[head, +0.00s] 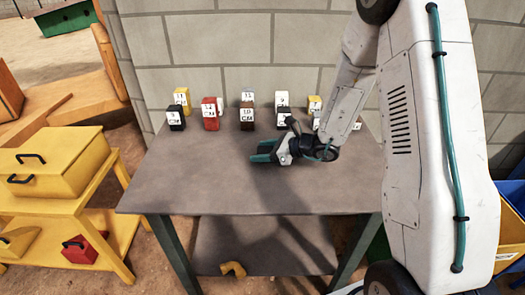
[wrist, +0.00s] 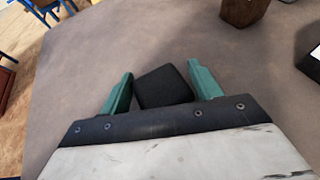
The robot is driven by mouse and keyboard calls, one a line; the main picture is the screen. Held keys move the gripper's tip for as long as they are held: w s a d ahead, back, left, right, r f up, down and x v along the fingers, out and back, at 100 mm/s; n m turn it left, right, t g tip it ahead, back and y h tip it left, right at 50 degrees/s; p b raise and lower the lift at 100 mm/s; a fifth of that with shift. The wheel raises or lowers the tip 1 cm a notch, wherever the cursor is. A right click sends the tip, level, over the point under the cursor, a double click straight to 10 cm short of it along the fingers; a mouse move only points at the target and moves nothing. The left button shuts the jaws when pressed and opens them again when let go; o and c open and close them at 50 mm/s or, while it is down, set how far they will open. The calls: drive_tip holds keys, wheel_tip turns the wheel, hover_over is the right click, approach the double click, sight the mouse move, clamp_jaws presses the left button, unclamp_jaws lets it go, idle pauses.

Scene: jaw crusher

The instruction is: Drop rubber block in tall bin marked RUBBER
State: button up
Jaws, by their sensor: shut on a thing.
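A plain black block (wrist: 163,88) sits between the two teal fingers of my gripper (wrist: 160,86) in the wrist view, and the jaws are shut on it. No label shows on its visible face. In the head view my gripper (head: 265,152) is low over the middle of the grey table, in front of the row of blocks; the held block cannot be made out there. I cannot tell whether the block touches the table. No bin with a readable RUBBER mark shows in either view.
Labelled blocks, including a red one (head: 210,115), a brown one (head: 247,118) and a black one (head: 176,120), stand along the back of the table (head: 180,190). Blue (head: 514,190) and yellow (head: 508,250) bins show partly at the right edge. A yellow bench (head: 60,210) stands left.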

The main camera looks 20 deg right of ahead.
drive_tip(key=shift+f, duration=0.2)
drive_tip(key=o, duration=1.1)
drive_tip(key=shift+c, duration=0.2)
